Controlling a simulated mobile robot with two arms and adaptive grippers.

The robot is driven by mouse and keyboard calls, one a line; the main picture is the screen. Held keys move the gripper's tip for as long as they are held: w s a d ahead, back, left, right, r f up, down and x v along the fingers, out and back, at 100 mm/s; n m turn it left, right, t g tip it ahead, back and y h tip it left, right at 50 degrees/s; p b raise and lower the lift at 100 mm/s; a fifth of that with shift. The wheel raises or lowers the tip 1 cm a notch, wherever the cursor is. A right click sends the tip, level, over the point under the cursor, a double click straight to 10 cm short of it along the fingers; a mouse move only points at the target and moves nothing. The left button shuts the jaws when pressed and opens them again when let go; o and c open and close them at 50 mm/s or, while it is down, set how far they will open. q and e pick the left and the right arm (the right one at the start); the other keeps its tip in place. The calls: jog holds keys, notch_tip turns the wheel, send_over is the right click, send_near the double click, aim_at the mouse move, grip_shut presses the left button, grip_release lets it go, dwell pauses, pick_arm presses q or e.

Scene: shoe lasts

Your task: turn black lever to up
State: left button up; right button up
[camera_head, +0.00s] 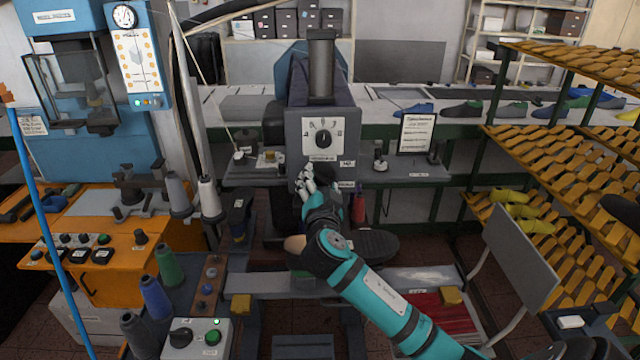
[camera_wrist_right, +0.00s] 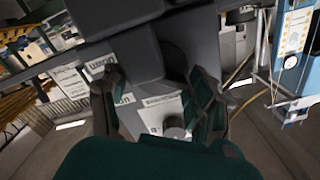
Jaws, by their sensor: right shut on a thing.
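A grey machine panel (camera_head: 323,165) stands ahead, with a black dial knob (camera_head: 323,138) on its white scale plate. My right gripper (camera_head: 305,180) is at the lower part of this panel, below the dial. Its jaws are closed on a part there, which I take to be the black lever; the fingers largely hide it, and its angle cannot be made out. In the right wrist view, my right gripper's fingers (camera_wrist_right: 160,105) stand in front of the labelled panel, with a grey round knob (camera_wrist_right: 175,128) showing between them. My left gripper is not in view.
A shoe-last rack (camera_head: 560,150) stands on the right, a grey board (camera_head: 520,262) in front of it. A blue machine (camera_head: 90,150) and an orange control console (camera_head: 120,260) are on the left. Thread cones (camera_head: 155,298) stand in front. A framed sign (camera_head: 416,132) stands right of the panel.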

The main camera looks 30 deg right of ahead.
jog(key=shift+f, duration=0.1)
jog(key=shift+n+b, duration=0.55)
jog(key=shift+n, duration=0.35)
jog(key=n, duration=0.2)
jog(key=shift+n, duration=0.3)
jog(key=n, duration=0.4)
jog(key=shift+n, duration=0.3)
jog(key=n+p, duration=0.1)
jog(key=n, duration=0.3)
jog(key=shift+n+p, duration=0.3)
jog(key=shift+p, duration=0.05)
jog(key=shift+n, duration=0.3)
jog(key=o, duration=1.2)
